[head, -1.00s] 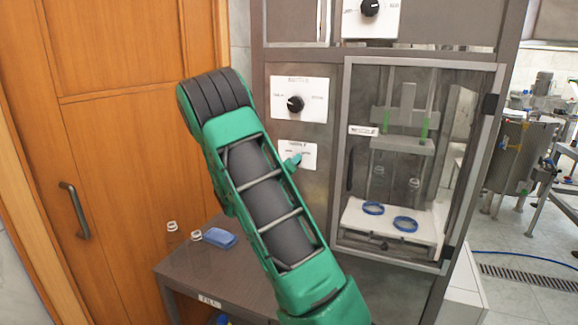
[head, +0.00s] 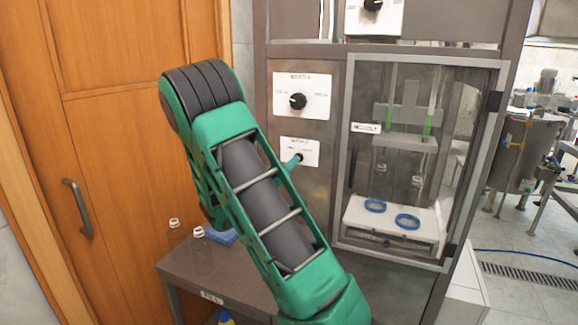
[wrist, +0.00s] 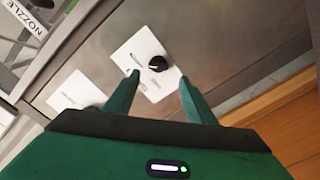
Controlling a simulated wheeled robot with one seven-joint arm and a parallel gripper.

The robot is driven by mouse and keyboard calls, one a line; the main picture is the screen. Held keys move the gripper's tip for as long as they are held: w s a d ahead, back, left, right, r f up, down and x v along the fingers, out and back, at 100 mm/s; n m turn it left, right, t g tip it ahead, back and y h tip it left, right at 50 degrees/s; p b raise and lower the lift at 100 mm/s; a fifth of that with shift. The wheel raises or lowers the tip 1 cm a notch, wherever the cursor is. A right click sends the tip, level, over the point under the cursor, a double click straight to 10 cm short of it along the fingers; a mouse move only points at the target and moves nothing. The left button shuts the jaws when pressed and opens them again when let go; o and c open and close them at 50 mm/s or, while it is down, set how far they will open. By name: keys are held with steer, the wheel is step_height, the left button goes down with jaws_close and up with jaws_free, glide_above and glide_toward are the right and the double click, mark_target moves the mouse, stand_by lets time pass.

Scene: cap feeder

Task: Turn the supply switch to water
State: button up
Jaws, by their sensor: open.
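The lower white plate (head: 312,150) on the grey cabinet has a small black switch (head: 299,156). Its print is too small to read for certain. In the wrist view the same black switch (wrist: 157,63) sits on its plate (wrist: 137,52), just beyond and between my two fingertips. My gripper (wrist: 161,78) is open, one finger to each side of the switch; no contact shows. In the head view only a green fingertip (head: 292,164) shows beside the switch; my arm hides the rest. The pointer's direction is unclear.
A second plate (head: 285,82) with a larger black knob (head: 297,101) is above. A glass-fronted chamber (head: 400,150) is to the right, a wooden door (head: 120,130) to the left. Small bottles and a blue item (head: 222,237), partly covered by my arm, are on the table (head: 190,265).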

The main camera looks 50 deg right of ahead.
steer(key=shift+v, duration=2.15)
steer(key=shift+d, duration=0.1)
steer(key=s+f+m+g+y, duration=0.3)
steer(key=s, duration=0.5)
steer(key=s+f+m+g+y, duration=0.2)
steer(key=s+f+g+y, duration=0.15)
steer(key=s, duration=0.55)
steer(key=s+a+n+y, duration=0.1)
steer(key=s+a+y, duration=0.4)
steer(key=s+a, duration=0.3)
steer(key=s+a+r+n+y, duration=0.1)
steer(key=s+a+y, duration=0.4)
steer(key=a, duration=0.8)
steer(key=s+n, duration=0.1)
steer(key=s, duration=0.2)
steer(key=shift+g, duration=0.25)
steer(key=c, duration=0.4)
steer(key=shift+c, duration=0.4)
